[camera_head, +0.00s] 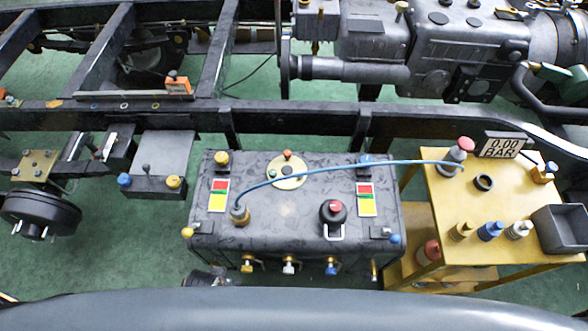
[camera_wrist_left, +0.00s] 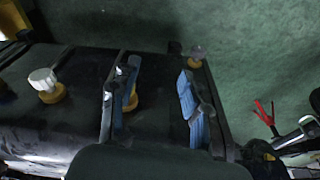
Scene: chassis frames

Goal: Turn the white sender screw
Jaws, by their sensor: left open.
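The white sender screw (camera_head: 289,265) is on the lower front face of the dark tank (camera_head: 280,226), between a yellow screw (camera_head: 247,264) and a blue one (camera_head: 331,266). In the left wrist view, a white knob on a yellow base (camera_wrist_left: 43,80) stands to the left of my left gripper (camera_wrist_left: 158,88), outside its fingers. The fingers are open and apart, with blue pads. Another yellow-based fitting shows partly behind the left finger; its head is hidden. I see nothing held between the fingers. My right gripper is in neither view.
A blue hose (camera_head: 345,167) runs from the tank top to a yellow table (camera_head: 455,196) at the right. The table bears a pressure display (camera_head: 501,146), several small bottles and a dark bin (camera_head: 560,228). A dark chassis rail (camera_head: 280,116) crosses behind the tank. Green floor (camera_head: 120,265) is free at left.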

